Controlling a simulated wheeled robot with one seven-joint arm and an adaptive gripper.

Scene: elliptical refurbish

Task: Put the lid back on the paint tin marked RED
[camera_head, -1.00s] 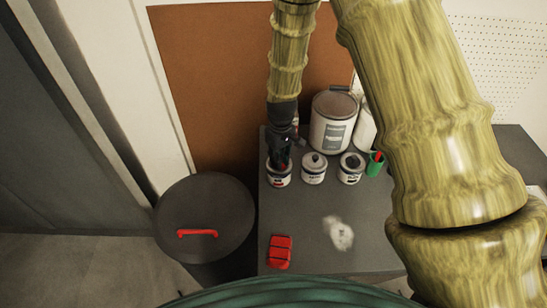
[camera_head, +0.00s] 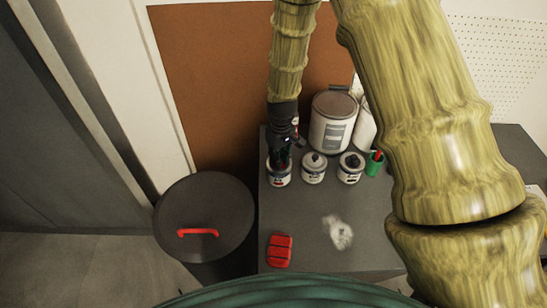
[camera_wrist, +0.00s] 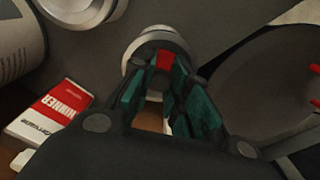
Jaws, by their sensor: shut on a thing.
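The leftmost small white tin (camera_head: 279,179), with a red mark on its front, stands on the grey bench in the head view. My gripper (camera_head: 281,160) points down right over its top. In the wrist view my gripper (camera_wrist: 166,68) has its dark green fingers closed around a small red piece, which looks like the knob of the lid (camera_wrist: 165,60). A pale round metal rim (camera_wrist: 140,43) shows just beyond the fingertips. The fingers hide much of the lid, and I cannot tell whether it is seated flat on the tin.
Two similar tins, middle (camera_head: 313,170) and right (camera_head: 350,170), stand close beside it. A large paint can (camera_head: 333,122) is behind, a green cup (camera_head: 375,165) at right. A red object (camera_head: 280,250) lies in front. A dark bin (camera_head: 205,215) stands left. A thinner box (camera_wrist: 50,108) is nearby.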

